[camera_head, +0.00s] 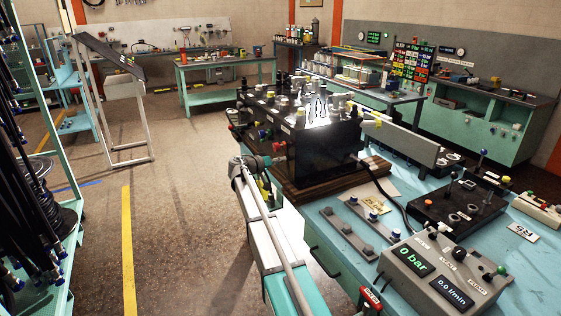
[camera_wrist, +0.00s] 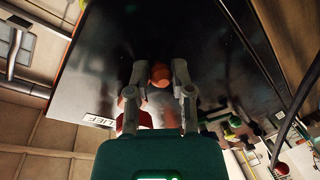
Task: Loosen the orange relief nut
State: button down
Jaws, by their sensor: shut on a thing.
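The orange relief nut (camera_wrist: 160,75) shows in the wrist view as a small round orange piece on the face of the black block (camera_wrist: 110,65). My gripper (camera_wrist: 160,73) has one finger on each side of the nut and is shut on it. A white label (camera_wrist: 98,120) with lettering that seems to read RELIEF sits to the lower left of the nut. In the head view, my gripper (camera_head: 262,161) is at the left side of the black block (camera_head: 325,150); the fingertips are too small there to make out their hold.
A red part (camera_wrist: 130,112) lies just below the nut, close to the left finger. Green-handled fittings (camera_wrist: 232,122) stick out to the right. A grey gauge box (camera_head: 445,275) reading 0 bar stands on the teal bench (camera_head: 340,262). Open floor lies left of my arm.

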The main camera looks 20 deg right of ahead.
jog(key=c, duration=0.5)
grip_release()
jog(key=shift+c, duration=0.2)
jog(key=s+a+f+n+g+y, duration=0.1)
jog(key=s+a+f+y, duration=0.3)
jog(key=s+a, duration=0.5)
jog(key=s+a+f+n+g+y+p, duration=0.1)
jog(key=s+a+f+n+y, duration=0.3)
jog(key=s+a, duration=0.5)
jog(key=s+a+f+n+y+p, duration=0.1)
jog(key=s+a+f+y, duration=0.5)
jog(key=s, duration=1.3)
jog(key=a+n+y, duration=0.1)
jog(key=a+y, duration=0.1)
jog(key=a, duration=0.1)
jog(key=shift+a+g, duration=0.2)
jog(key=shift+g, duration=0.2)
jog(key=shift+s, duration=0.1)
